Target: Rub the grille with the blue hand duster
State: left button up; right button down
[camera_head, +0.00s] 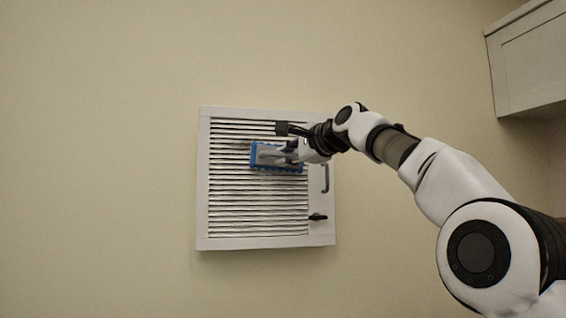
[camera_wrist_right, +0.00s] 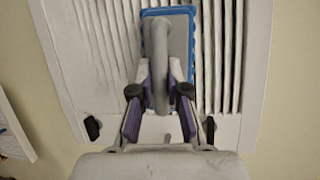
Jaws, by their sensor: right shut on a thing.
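The grille (camera_head: 258,213) is a white framed panel with many horizontal slats, mounted on the wall in the head view. The blue hand duster (camera_head: 277,168) is a blue pad with a grey back and handle, and it lies over the slats in the upper middle of the grille. My right gripper (camera_head: 290,150) is shut on the duster's handle. In the right wrist view the fingers (camera_wrist_right: 160,100) hold the grey handle, and the duster (camera_wrist_right: 192,50) covers some slats. Whether the pad touches the slats is hidden. My left gripper is not in view.
The grille's right side has a handle (camera_head: 326,179) and a small dark latch (camera_head: 317,217). A white cabinet (camera_head: 530,60) hangs at the upper right. The wall (camera_head: 90,150) left of the grille is bare.

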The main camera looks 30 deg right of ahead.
aim_at(257, 148)
jog(key=shift+a+r, duration=0.2)
jog(key=shift+r, duration=0.55)
jog(key=shift+w+a, duration=0.15)
jog(key=shift+a, duration=0.3)
jog(key=shift+w+a, duration=0.25)
jog(key=shift+a, duration=0.6)
jog(key=shift+w+a, duration=0.25)
jog(key=shift+a, duration=0.6)
jog(key=shift+w+a, duration=0.3)
jog(key=shift+a, duration=0.6)
jog(key=shift+w+a, duration=0.25)
jog(key=shift+a, duration=0.55)
jog(key=shift+w+a, duration=0.2)
jog(key=shift+a, duration=0.65)
jog(key=shift+w+a, duration=0.25)
jog(key=shift+a, duration=0.55)
jog(key=s+b, duration=0.2)
jog(key=s, duration=0.1)
jog(key=s+a+b, duration=0.1)
jog(key=s+b, duration=0.1)
jog(key=shift+s+a, duration=0.2)
jog(key=shift+s, duration=0.2)
jog(key=shift+f, duration=0.1)
